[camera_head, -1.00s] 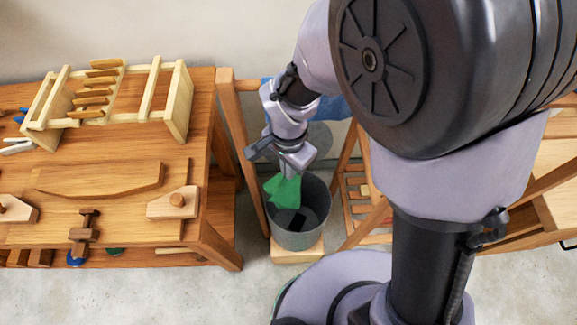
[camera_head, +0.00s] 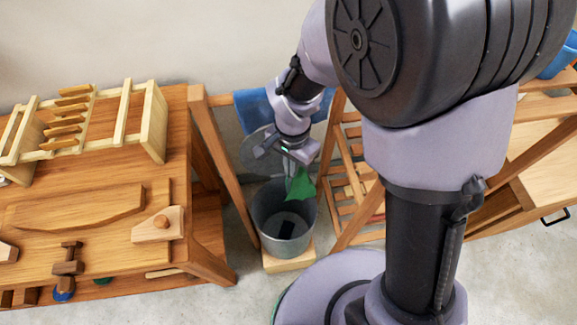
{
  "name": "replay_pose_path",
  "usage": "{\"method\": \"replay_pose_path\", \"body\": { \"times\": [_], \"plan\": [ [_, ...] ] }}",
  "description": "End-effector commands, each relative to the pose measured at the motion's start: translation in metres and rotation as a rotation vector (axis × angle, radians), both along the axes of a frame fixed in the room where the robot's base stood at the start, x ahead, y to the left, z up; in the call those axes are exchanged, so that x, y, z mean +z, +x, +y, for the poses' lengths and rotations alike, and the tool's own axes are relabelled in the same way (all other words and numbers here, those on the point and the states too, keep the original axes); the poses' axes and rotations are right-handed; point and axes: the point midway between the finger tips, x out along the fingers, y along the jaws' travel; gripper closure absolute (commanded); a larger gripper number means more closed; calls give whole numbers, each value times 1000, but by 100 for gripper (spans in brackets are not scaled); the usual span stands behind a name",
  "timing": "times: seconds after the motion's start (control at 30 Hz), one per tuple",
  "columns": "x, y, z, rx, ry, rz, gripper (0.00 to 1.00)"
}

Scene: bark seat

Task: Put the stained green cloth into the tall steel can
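The green cloth (camera_head: 301,185) hangs from my gripper (camera_head: 291,171), which looks shut on its upper part. No stains can be made out at this size. The tall grey steel can (camera_head: 284,235) stands upright and open on a wooden block, below my gripper. The cloth hangs at the can's back right, its lower end overlapping the rim in the picture. I cannot tell whether that end is inside the can or above it. A dark patch shows inside the can. The fingertips are small and partly hidden by the cloth.
A wooden workbench (camera_head: 100,245) with a slatted rack (camera_head: 85,120) stands at left. A wooden frame leg (camera_head: 225,170) rises close to the can's left. A blue cloth (camera_head: 255,108) and a grey disc (camera_head: 256,150) are behind. Wooden shelving (camera_head: 350,165) is at right.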

Motion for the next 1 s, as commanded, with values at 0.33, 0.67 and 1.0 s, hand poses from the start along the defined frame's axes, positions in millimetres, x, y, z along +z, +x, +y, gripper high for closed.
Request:
{"method": "replay_pose_path", "body": {
  "times": [0.33, 0.67, 1.0],
  "plan": [
    [-29, 0, 0, 0, 0, 0, 100],
    [-66, 0, 0, -1, 0, 0, 100],
    [-104, 0, 0, -1, 0, 0, 100]
  ]
}}
